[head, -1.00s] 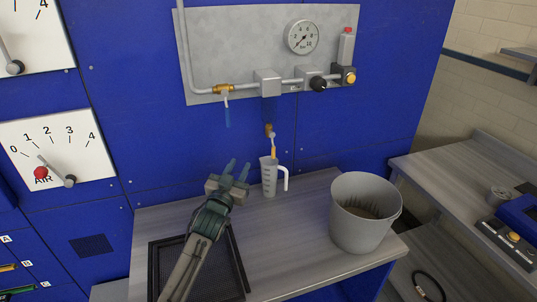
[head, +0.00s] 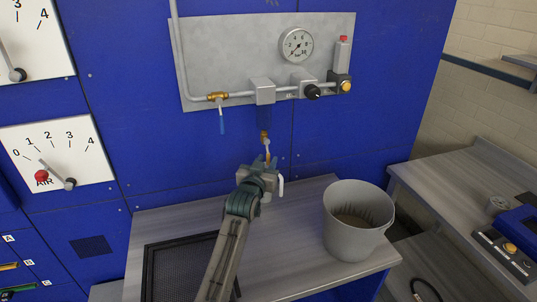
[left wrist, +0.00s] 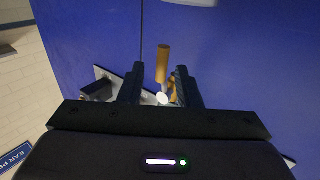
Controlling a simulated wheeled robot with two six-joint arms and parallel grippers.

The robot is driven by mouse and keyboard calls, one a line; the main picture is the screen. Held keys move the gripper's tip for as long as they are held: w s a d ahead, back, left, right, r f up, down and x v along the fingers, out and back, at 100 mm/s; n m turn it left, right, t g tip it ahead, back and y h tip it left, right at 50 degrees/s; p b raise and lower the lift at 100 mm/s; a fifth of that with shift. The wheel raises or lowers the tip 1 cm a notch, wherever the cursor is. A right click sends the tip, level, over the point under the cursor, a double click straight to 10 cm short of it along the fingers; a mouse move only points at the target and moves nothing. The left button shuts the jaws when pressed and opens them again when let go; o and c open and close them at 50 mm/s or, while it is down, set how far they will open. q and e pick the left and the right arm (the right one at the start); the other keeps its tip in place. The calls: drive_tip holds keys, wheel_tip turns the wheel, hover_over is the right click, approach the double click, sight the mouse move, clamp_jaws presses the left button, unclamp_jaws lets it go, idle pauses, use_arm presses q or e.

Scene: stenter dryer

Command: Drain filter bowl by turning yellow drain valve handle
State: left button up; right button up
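The yellow drain valve handle (head: 268,156) hangs below the brass drain fitting (head: 265,136) under the filter bowl (head: 264,118). My left gripper (head: 265,163) is open and empty, just below the fitting, with its fingers around the handle's place in the picture. I cannot tell whether a finger touches the handle. The measuring jug is mostly hidden behind my gripper; its white handle (head: 281,187) shows. My right gripper is out of view.
A grey bucket (head: 355,240) stands on the bench (head: 290,240) to the right. A black mesh tray (head: 165,270) lies at the left. Above are a blue-handled brass valve (head: 219,98), a pressure gauge (head: 297,45) and a black knob (head: 312,91) on the panel.

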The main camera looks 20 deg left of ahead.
use_arm(q)
drive_tip(key=shift+w+a, duration=0.15)
drive_tip(key=shift+w, duration=1.25)
clamp_jaws()
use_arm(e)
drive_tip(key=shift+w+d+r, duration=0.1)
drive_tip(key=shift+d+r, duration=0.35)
use_arm(q)
drive_tip(key=shift+p, duration=0.3)
